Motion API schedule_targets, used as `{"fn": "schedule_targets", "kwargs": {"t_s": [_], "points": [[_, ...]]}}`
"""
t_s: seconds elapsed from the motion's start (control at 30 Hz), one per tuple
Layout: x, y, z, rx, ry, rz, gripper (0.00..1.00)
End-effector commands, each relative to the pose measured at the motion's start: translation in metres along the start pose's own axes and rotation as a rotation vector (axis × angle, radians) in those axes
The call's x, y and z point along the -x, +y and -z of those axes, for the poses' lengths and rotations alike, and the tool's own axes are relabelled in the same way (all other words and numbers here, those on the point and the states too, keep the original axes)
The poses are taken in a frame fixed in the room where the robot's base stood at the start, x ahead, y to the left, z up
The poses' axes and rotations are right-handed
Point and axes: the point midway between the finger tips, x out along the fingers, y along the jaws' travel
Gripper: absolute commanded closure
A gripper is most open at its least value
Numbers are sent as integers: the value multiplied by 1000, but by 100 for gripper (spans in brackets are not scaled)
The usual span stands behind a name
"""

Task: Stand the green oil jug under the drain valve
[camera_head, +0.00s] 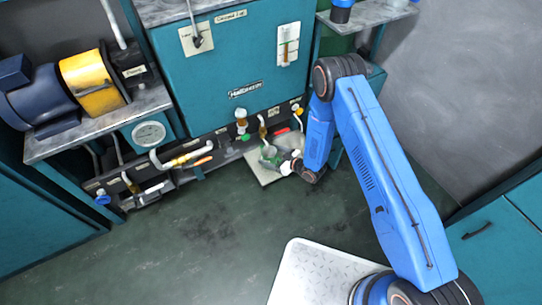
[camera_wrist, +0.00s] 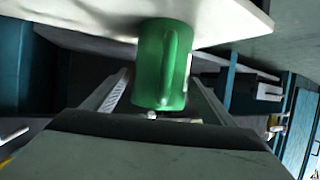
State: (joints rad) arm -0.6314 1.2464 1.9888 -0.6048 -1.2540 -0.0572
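The green oil jug (camera_head: 268,155) is upright by the foot of the teal machine, on or just above a pale plate (camera_head: 259,175) on the floor. In the wrist view the jug (camera_wrist: 160,65) appears inverted, handle towards the camera, its base end by the plate's edge (camera_wrist: 235,22). My gripper (camera_head: 287,165) reaches it from the right. Its two fingers (camera_wrist: 160,90) stand apart, one on each side of the jug; whether they press on it is unclear. A brass outlet pipe (camera_head: 262,128), perhaps the drain valve, hangs above the jug; their exact alignment is hard to tell.
Other valves and a green-handled fitting (camera_head: 244,137) sit close left of the jug. A red handle (camera_head: 281,132) is just above it. A pump with a yellow housing (camera_head: 90,82) stands on a shelf at left. The dark floor (camera_head: 190,225) in front is clear.

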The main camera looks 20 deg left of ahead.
Motion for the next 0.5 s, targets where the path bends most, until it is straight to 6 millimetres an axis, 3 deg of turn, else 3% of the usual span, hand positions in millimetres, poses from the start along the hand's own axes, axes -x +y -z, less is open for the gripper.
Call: {"fn": "schedule_targets", "kwargs": {"t_s": [0.27, 0.5], "points": [[1, 0, 3, 0, 0, 0, 22], [35, 1, 2, -2, -2, -1, 22]]}}
